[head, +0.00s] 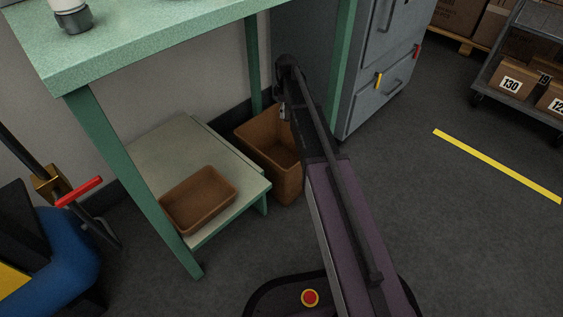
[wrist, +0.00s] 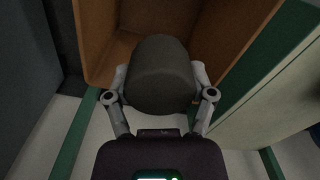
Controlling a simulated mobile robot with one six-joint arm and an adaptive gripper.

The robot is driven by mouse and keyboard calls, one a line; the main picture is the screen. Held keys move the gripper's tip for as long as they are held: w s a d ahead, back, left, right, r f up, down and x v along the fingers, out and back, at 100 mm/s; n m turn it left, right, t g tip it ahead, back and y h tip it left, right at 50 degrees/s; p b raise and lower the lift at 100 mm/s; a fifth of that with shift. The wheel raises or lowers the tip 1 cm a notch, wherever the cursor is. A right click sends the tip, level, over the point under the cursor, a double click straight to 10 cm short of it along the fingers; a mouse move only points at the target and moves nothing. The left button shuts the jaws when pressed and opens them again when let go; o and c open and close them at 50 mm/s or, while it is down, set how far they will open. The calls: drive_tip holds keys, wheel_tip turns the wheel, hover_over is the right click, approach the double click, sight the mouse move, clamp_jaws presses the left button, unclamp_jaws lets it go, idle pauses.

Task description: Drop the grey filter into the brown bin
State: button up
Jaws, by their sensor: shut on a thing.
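The grey filter (wrist: 160,72) is a dark rounded cylinder in the wrist view. My gripper (wrist: 160,90) is shut on it, with a finger on each side. The brown bin (wrist: 94,38) lies beyond and around the filter in the wrist view, its inside partly hidden by the filter. In the head view the brown bin (head: 262,142) stands on the floor under the green table, open at the top. My arm covers its right side, and the filter cannot be made out there. How high the filter is above the bin I cannot tell.
A low shelf (head: 160,148) left of the bin carries a shallow brown tray (head: 190,200). The green table (head: 180,30) stands over both. A grey cabinet (head: 375,70) stands to the right. The floor (head: 450,240) at right is open.

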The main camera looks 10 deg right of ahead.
sight(286, 119)
drive_tip(key=shift+f+b, duration=2)
drive_tip(key=shift+f, duration=0.35)
drive_tip(key=o, duration=1.2)
drive_tip(key=shift+r, duration=0.2)
